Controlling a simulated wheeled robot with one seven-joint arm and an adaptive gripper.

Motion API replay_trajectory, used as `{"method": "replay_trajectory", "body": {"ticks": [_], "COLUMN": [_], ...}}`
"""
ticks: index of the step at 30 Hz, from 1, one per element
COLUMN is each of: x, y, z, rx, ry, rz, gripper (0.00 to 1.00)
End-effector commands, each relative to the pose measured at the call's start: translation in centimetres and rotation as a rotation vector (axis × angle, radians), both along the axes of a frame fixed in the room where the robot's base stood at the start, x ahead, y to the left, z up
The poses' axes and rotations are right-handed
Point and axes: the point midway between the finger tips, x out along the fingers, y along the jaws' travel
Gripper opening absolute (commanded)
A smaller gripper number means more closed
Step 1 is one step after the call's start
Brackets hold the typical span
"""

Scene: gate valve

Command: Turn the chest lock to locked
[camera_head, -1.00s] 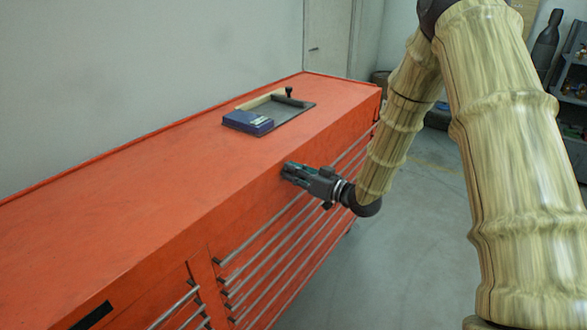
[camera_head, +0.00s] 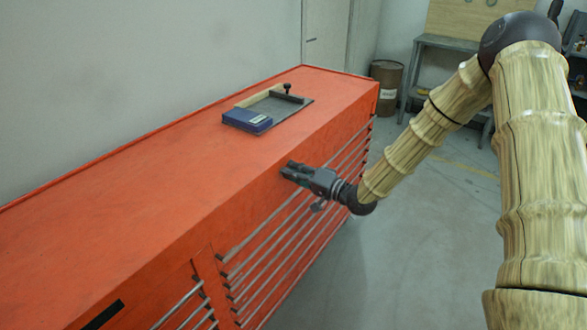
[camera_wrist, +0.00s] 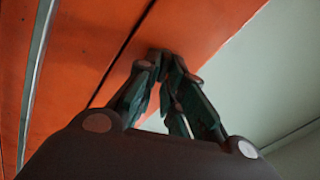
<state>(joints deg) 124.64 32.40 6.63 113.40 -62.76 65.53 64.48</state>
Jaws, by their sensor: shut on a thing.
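The orange chest (camera_head: 150,190) fills the left and middle of the head view, and its front also shows in the wrist view (camera_wrist: 85,50). My gripper (camera_head: 288,170) is at the upper part of the chest's front face, above the rows of drawer handles. In the wrist view its fingertips (camera_wrist: 166,62) are close together against the orange face, beside a dark seam. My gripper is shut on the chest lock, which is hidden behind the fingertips. I cannot see the lock's angle.
A dark tray (camera_head: 283,107) with a blue box (camera_head: 247,120) lies on the chest top. Long drawer handles (camera_head: 275,235) stick out below my gripper. A brown barrel (camera_head: 386,87) and a grey bench (camera_head: 447,43) stand behind. The floor to the right is clear.

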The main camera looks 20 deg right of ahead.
Motion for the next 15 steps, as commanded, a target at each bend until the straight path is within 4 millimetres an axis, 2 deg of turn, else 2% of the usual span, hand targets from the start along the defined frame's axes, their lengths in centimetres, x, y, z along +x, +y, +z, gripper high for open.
{"method": "replay_trajectory", "body": {"ticks": [15], "x": [0.18], "y": [-0.23], "z": [-0.27], "rx": [0.265], "ry": [0.202], "rz": [-0.003], "gripper": [0.00]}}
